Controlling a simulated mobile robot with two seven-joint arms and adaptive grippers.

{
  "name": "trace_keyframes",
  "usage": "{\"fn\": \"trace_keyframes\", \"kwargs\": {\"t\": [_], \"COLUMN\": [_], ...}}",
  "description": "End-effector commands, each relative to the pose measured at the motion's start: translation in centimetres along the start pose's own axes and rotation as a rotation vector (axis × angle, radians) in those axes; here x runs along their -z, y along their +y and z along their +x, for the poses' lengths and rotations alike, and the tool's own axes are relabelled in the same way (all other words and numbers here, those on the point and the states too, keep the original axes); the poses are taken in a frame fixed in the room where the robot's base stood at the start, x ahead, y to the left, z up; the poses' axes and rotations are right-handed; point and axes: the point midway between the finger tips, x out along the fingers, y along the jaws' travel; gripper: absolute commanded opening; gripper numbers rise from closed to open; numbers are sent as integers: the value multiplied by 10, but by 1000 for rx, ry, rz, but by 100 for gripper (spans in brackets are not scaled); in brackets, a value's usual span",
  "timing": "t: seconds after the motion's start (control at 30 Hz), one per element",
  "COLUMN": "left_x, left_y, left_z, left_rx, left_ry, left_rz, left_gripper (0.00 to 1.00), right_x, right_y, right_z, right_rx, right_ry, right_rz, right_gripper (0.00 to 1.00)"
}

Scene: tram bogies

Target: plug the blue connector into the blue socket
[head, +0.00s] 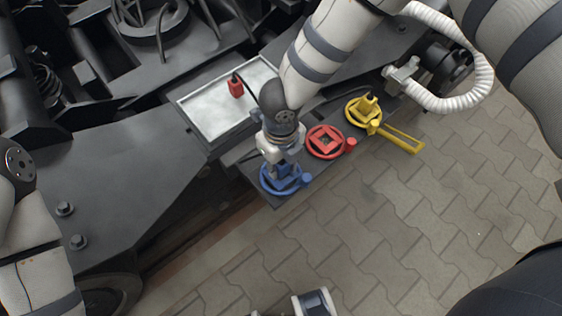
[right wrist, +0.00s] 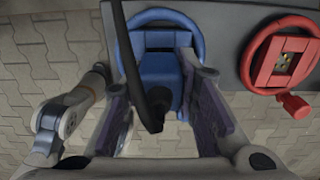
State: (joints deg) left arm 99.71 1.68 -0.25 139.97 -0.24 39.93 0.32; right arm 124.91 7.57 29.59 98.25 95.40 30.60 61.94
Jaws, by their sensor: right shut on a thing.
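My right gripper (head: 281,170) is shut on the blue connector (right wrist: 161,72), which shows between its two fingers in the right wrist view. A dark cable runs from the connector toward the wrist camera. The connector is at the blue socket (head: 268,187), a round blue ring with a small side knob; the ring also shows behind it in the right wrist view (right wrist: 193,30). The connector and fingers cover the socket's middle, so I cannot tell how deep the connector sits.
A red socket (head: 314,147) with an open face sits beside the blue one. A yellow socket (head: 352,112) with a yellow lever (head: 403,139) is farther right. A red connector (head: 236,88) lies on a metal tray (head: 208,115). Dark bogie parts fill the left; paving is clear at right.

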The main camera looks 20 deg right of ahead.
Motion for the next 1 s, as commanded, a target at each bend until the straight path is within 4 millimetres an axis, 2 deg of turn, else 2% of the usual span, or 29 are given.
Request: {"fn": "trace_keyframes", "kwargs": {"t": [0.37, 0.9, 0.93, 1.0], "left_x": [0, 0, 0, 0], "left_y": [0, 0, 0, 0], "left_z": [-2, 2, 2, 2], "left_rx": [0, 0, 0, 0], "left_ry": [4, -5, -5, -4], "left_rz": [0, 0, 0, 0], "left_gripper": [40, 40, 40, 40], "right_x": [0, 0, 0, 0], "right_y": [0, 0, 0, 0], "right_z": [0, 10, 10, 10], "right_rx": [0, -1, 0, 0], "right_ry": [-1, 0, 0, 0], "right_rz": [0, 0, 0, 0], "right_gripper": [0, 0, 30, 46]}}
